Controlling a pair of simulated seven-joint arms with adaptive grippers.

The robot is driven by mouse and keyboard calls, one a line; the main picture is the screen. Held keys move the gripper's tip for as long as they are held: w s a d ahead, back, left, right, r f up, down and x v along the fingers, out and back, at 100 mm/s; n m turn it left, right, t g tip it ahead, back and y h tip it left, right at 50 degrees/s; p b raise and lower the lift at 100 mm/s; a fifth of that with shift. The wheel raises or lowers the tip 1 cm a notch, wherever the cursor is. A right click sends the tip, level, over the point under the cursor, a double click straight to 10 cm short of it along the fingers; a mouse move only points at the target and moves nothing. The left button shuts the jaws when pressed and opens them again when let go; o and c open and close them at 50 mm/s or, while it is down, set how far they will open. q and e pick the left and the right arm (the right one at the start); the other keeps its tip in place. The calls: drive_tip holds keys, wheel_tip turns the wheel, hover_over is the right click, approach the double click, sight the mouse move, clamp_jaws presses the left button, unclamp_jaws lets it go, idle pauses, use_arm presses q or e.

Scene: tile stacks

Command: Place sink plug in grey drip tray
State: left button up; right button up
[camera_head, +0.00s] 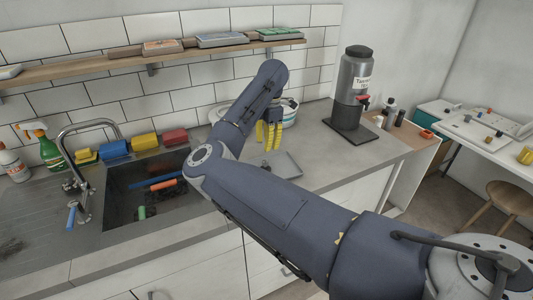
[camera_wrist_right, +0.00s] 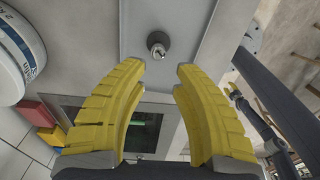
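The sink plug (camera_wrist_right: 158,46), a small dark round piece with a shiny metal top, shows in the wrist view beyond my right fingertips. It stands on a grey surface between straight edges that look like the drip tray's; I cannot be sure. The grey drip tray (camera_head: 289,164) lies flat on the counter, partly hidden by my right arm. My right gripper (camera_head: 269,137) points down by the tray. In the wrist view its yellow fingers (camera_wrist_right: 160,68) are apart with nothing between them.
The sink (camera_head: 120,190) with a tap (camera_head: 75,160) is at the left. A white tub (camera_head: 288,110) stands behind my gripper. A dark dispenser (camera_head: 354,85) stands right of the tray. A shelf (camera_head: 110,63) runs along the wall. Some counter right of the tray is clear.

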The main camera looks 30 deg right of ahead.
drive_tip(key=shift+d+r, duration=0.1)
drive_tip(key=shift+r, duration=1.7)
